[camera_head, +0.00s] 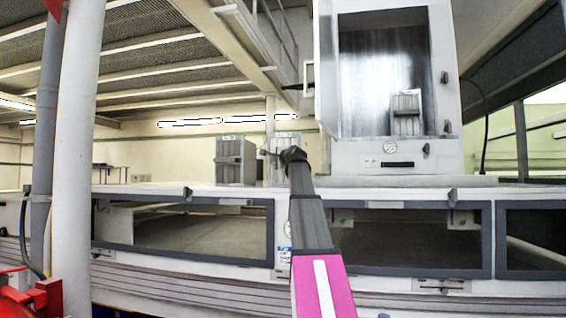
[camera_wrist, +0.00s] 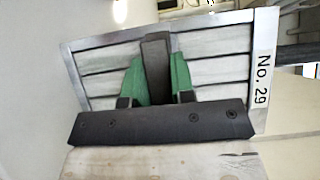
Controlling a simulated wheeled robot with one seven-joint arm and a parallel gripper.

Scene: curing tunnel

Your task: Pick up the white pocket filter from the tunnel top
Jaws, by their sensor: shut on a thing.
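The white pocket filter (camera_head: 283,142) stands on the tunnel top (camera_head: 200,189) in the middle of the head view, partly hidden behind my gripper (camera_head: 291,155). In the wrist view the filter (camera_wrist: 220,68) fills the upper middle, with pale slats, a grey frame and a side label reading "No. 29". My gripper (camera_wrist: 156,82) has green fingers, shut on the filter around a dark upright bar at its middle. The filter looks slightly turned in the wrist view. I cannot tell whether it is lifted off the top.
A grey filter-like box (camera_head: 235,161) stands just left on the tunnel top. To the right is an open white cabinet (camera_head: 446,85) with another slatted unit (camera_head: 406,112) inside. A white column (camera_head: 78,150) stands at the left. The top is bare farther left.

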